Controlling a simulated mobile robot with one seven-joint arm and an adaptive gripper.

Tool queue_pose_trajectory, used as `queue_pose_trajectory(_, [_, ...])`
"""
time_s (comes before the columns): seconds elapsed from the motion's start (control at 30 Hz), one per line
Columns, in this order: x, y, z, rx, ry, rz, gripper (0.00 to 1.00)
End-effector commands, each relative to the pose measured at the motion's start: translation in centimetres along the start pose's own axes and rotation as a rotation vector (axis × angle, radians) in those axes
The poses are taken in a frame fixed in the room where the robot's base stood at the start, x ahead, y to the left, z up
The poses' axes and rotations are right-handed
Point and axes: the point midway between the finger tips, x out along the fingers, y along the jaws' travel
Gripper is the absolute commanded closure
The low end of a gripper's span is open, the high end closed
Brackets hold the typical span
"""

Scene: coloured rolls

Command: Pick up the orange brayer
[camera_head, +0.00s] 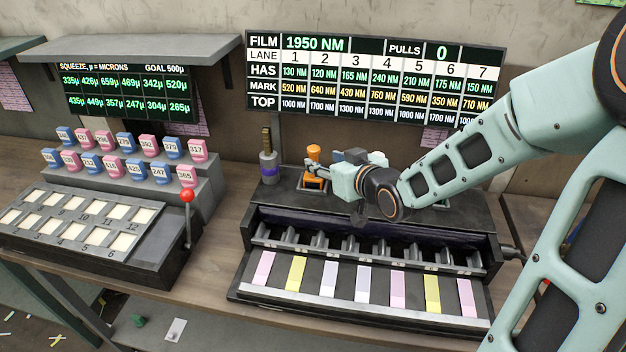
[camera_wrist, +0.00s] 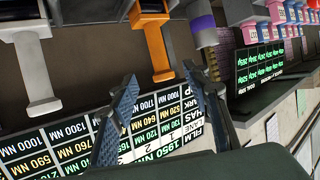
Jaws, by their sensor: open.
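The orange brayer (camera_head: 314,151) stands upright at the back of the dark film machine, its orange end showing above my gripper (camera_head: 314,180). In the wrist view the orange brayer (camera_wrist: 150,32) hangs from the top of the picture, its handle end between and just beyond the fingertips. My gripper (camera_wrist: 160,78) is open there, one finger on each side of the handle's line, and holds nothing. Whether a finger touches the handle cannot be told.
A grey brayer (camera_wrist: 38,60) stands close beside the orange one. A purple-banded bottle-like tool (camera_head: 268,167) stands on the other side, also near in the wrist view (camera_wrist: 203,35). The lit film board (camera_head: 375,78) rises behind. Coloured strips (camera_head: 330,275) lie along the front.

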Motion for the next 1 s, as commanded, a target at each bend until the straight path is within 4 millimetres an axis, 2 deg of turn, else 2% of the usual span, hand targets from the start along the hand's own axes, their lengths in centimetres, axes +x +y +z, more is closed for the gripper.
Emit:
queue_pose_trajectory(0.1, [1.4, -0.1, 0.1, 0.001, 0.001, -0.003, 0.56])
queue_pose_trajectory(0.27, [2.3, -0.1, -0.1, 0.001, 0.0, -0.001, 0.56])
queue_pose_trajectory(0.6, [6.4, -0.2, -0.4, 0.003, -0.001, -0.001, 0.56])
queue_pose_trajectory(0.93, [7.0, -0.1, -0.4, 0.0, -0.001, 0.001, 0.56])
queue_pose_trajectory(1.0, [7.0, -0.1, -0.4, 0.0, -0.001, 0.001, 0.63])
